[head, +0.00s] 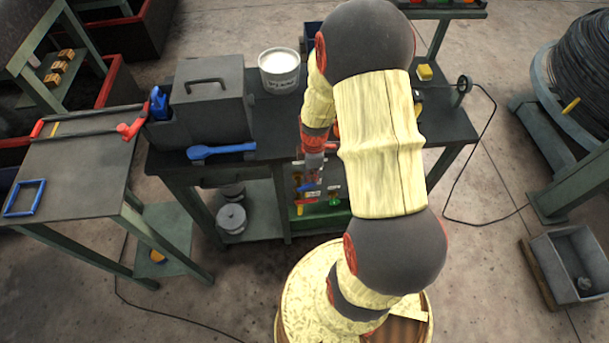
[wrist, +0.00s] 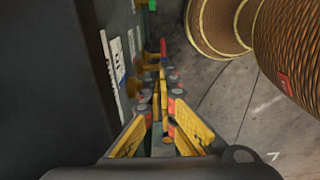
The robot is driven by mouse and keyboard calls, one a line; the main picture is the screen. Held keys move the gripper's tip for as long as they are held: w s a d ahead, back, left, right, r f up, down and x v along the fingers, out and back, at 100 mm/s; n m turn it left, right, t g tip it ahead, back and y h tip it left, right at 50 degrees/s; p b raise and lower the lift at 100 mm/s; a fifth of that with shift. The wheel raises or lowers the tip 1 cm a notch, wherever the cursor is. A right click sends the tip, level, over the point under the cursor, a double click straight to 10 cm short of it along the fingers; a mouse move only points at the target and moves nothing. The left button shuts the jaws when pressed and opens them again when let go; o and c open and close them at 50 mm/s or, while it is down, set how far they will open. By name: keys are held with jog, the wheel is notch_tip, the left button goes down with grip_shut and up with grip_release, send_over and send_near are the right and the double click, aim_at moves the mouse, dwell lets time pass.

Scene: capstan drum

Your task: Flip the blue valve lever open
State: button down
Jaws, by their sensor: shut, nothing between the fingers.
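The front panel (head: 334,196) under the bench carries small coloured fittings. A small blue piece (head: 306,187) among them looks like the blue valve lever, partly hidden by my gripper. My gripper (head: 311,178) hangs in front of the panel, pointing down. In the wrist view my gripper (wrist: 160,88) is shut and empty, its yellow fingers together beside the dark panel face (wrist: 75,70). Brass-coloured fittings (wrist: 146,61) and a red tip (wrist: 163,46) stand out from the panel close to the fingertips. No blue lever can be made out in the wrist view; contact cannot be told.
A blue spoon-shaped tool (head: 222,151) lies on the bench top (head: 275,118) near a grey box (head: 210,95) and a white bucket (head: 279,70). A grey pot (head: 231,218) stands on the lower shelf. Floor (wrist: 215,105) is clear right of the fingers in the wrist view.

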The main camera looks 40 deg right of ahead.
jog(key=shift+s+d+f+b, duration=0.25)
jog(key=shift+s+d+f, duration=0.1)
jog(key=shift+d+f, duration=0.2)
jog(key=shift+s+d+f+b, duration=0.2)
jog(key=shift+s+d+f, duration=0.1)
jog(key=shift+d+f, duration=0.2)
notch_tip(320, 180, up, 12)
dwell(0.8)
jog(key=shift+s+d, duration=0.1)
dwell(0.4)
